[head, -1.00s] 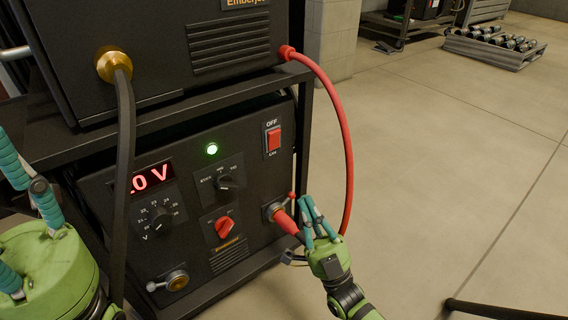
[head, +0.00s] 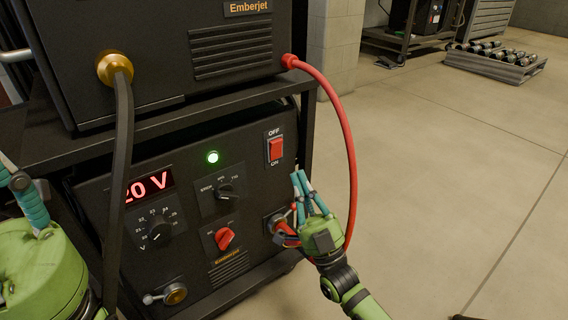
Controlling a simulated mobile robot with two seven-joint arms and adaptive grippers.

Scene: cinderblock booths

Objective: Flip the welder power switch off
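The red rocker power switch (head: 275,149) sits at the upper right of the front panel of the lower black welder unit (head: 180,245). OFF is printed above it and ON below it. The green lamp (head: 213,157) is lit and the red display (head: 150,187) reads 20 V. My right gripper (head: 304,180) is below and right of the switch, apart from it in the picture, teal fingers pointing up and close together. Its opening cannot be judged; it partly covers the red cable plug. My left gripper (head: 18,190) is at the left edge, partly cut off, fingers spread, holding nothing visible.
A second black unit (head: 240,60) stands on the cart shelf above. A black cable (head: 122,170) hangs before the panel, and a red cable (head: 345,130) loops down at the right. Knobs sit left of the switch.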

